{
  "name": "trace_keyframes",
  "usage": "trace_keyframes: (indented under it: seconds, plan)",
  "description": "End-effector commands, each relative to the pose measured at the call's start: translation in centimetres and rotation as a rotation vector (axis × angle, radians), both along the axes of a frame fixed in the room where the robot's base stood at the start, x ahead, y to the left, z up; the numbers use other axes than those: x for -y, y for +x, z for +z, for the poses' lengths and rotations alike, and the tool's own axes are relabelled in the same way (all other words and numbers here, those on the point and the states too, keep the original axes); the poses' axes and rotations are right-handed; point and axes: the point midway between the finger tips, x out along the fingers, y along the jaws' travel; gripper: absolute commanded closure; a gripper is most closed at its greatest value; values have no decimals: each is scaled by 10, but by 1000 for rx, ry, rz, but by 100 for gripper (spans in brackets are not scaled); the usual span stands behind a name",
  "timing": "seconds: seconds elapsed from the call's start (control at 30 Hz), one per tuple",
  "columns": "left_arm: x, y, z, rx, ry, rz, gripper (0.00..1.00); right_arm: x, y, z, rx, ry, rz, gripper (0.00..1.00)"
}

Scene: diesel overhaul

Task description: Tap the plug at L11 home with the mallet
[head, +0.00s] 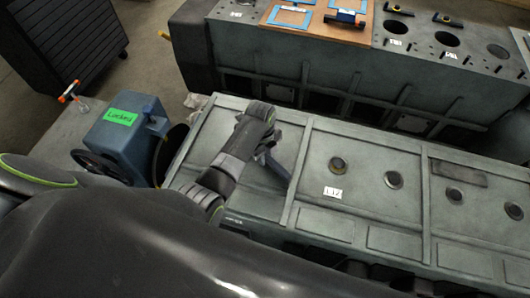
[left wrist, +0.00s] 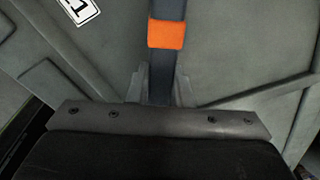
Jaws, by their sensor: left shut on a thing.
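My left gripper (head: 274,168) is over the left part of the grey engine side, pointing down at it. In the left wrist view its jaws (left wrist: 155,92) are shut on a dark bar with an orange band (left wrist: 166,33), which looks like the mallet handle. The mallet's head is not in sight. A white label (left wrist: 78,10) ending in 1 lies on the grey panel at the top left of that view. I cannot make out the plug at L11; my left arm covers part of that panel. My right gripper is not in view.
Round fittings (head: 394,180) sit along the engine side (head: 370,220), with a label (head: 333,192) below the nearest. A blue unit with a green "Locked" sign (head: 120,117) stands at left. Behind is a long grey block (head: 290,60) with a wooden board (head: 318,21) on it.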

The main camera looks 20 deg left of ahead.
Motion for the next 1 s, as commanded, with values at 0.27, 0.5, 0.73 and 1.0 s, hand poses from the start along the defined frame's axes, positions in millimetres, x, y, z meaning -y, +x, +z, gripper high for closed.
trace_keyframes:
  seconds: [0.27,0.5,0.73,1.0]
  plan:
    - [-2,-2,11,-4,1,1,100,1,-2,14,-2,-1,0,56]
    - [-1,-1,40,-1,0,0,100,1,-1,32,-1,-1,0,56]
    - [-1,-1,67,-2,0,0,100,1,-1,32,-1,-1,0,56]
    - [-1,-1,72,-3,0,1,100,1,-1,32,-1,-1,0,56]
